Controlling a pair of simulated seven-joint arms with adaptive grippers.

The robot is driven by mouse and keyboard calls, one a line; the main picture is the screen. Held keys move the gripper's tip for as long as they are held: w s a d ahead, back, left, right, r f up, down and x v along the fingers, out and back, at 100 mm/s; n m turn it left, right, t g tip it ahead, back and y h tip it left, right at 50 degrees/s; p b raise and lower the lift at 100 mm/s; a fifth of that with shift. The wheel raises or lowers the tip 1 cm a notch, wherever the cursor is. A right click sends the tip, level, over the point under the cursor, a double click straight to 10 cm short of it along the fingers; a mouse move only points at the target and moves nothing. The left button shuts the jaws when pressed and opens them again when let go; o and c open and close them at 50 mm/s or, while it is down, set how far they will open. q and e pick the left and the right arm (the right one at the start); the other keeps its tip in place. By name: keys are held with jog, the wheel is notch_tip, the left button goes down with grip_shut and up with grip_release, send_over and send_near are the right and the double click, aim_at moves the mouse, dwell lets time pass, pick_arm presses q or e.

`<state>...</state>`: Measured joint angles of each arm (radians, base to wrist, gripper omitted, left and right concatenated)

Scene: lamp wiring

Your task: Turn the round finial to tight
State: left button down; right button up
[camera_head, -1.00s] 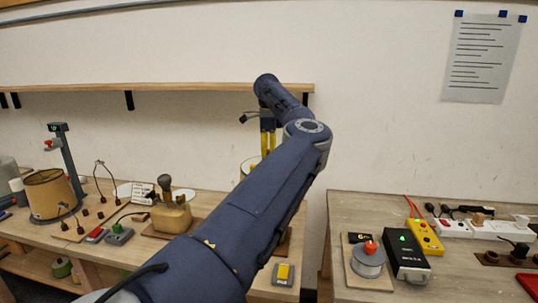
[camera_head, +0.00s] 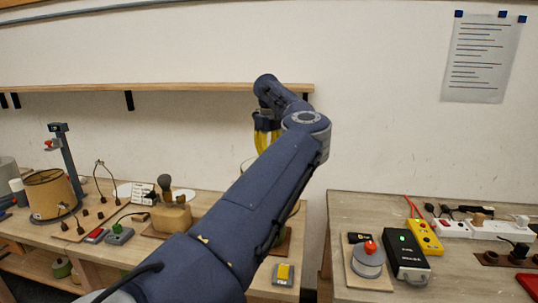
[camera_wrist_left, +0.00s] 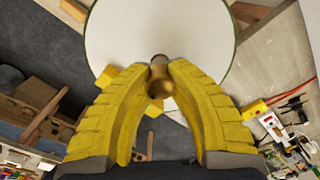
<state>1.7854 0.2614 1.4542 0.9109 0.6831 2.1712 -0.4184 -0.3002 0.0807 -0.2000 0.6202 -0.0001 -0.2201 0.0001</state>
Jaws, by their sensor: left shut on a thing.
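My left gripper (camera_head: 265,143) points down over the left bench, its yellow fingers partly hidden behind my own arm in the head view. In the left wrist view its two yellow fingers (camera_wrist_left: 159,72) close around the round brass finial (camera_wrist_left: 160,88), one finger on each side. Behind the finial is a large pale round disc (camera_wrist_left: 160,35), which looks like the lamp's shade seen from above. In the head view the finial and most of the lamp are hidden by my arm. My right gripper is in neither view.
A tan lampshade (camera_head: 50,195), a brown block-like holder (camera_head: 171,215) and a yellow-topped switch box (camera_head: 283,274) stand on the left bench. The right bench holds a black box (camera_head: 407,256) and a yellow power unit (camera_head: 424,237). A wooden shelf (camera_head: 190,87) runs along the wall behind.

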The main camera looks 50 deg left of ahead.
pick_arm(q)
jog(key=shift+a+r+m, duration=0.1)
jog(key=shift+m, duration=0.4)
jog(key=shift+s, duration=0.1)
jog(key=c, duration=1.1)
grip_release()
notch_tip(320, 180, up, 12)
